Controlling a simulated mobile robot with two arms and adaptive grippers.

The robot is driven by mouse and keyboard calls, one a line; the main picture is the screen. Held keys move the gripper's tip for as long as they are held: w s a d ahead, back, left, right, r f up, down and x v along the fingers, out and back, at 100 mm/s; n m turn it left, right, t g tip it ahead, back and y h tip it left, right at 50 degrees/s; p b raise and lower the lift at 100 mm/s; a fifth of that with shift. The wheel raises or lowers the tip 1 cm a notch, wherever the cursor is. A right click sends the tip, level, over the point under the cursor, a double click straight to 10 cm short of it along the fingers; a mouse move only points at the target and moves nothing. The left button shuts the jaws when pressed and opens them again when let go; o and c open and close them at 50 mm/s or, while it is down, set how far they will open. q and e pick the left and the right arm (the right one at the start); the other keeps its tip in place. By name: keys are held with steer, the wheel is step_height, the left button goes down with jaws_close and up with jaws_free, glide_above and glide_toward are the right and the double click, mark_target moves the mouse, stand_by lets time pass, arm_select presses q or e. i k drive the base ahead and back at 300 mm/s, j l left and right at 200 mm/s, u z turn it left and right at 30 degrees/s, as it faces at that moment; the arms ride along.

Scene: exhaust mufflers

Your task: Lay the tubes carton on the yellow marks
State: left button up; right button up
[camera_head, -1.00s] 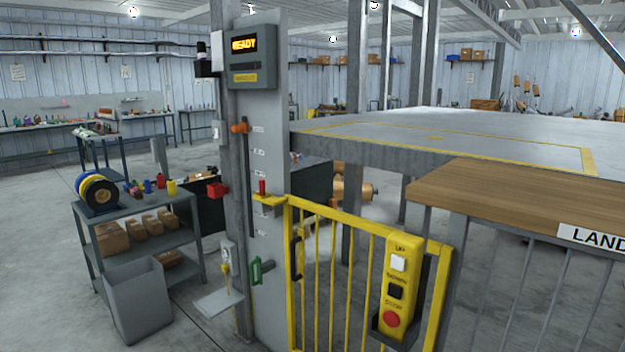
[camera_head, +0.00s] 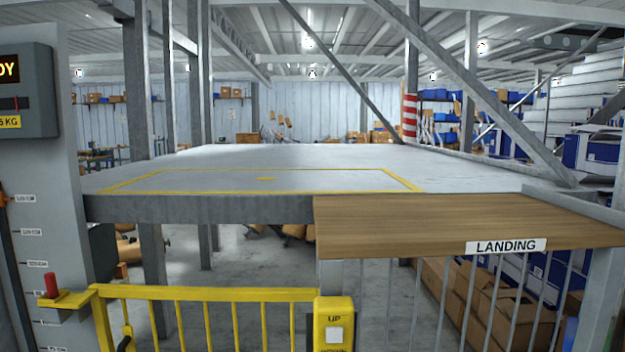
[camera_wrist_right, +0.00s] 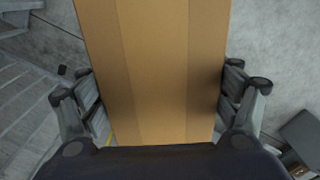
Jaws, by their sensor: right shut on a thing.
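The carton (camera_wrist_right: 158,70) is a long brown cardboard box with a lighter tape band down its middle. In the right wrist view it lies between the two fingers of my right gripper (camera_wrist_right: 160,95), which is shut on its sides. Its far end runs out of the picture at the top. The marked area is empty. Neither gripper shows in the head view, and my left gripper is in no view.
A wooden landing board (camera_head: 440,222) stands at the platform's front right, above grey railings. A yellow gate (camera_head: 220,294) and yellow control box (camera_head: 334,325) are in front. A grey control post (camera_head: 45,180) is at left. A diagonal beam (camera_head: 470,90) crosses at right.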

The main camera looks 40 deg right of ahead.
mark_target(299, 184)
steer(key=i+j+z, duration=0.2)
steer(key=j+z, duration=0.2)
steer(key=j, duration=0.15)
steer(key=i+j+z, duration=0.1)
steer(key=j+z, duration=0.3)
steer(key=j, duration=0.15)
steer(key=j+z, duration=0.4)
steer(key=j, duration=0.15)
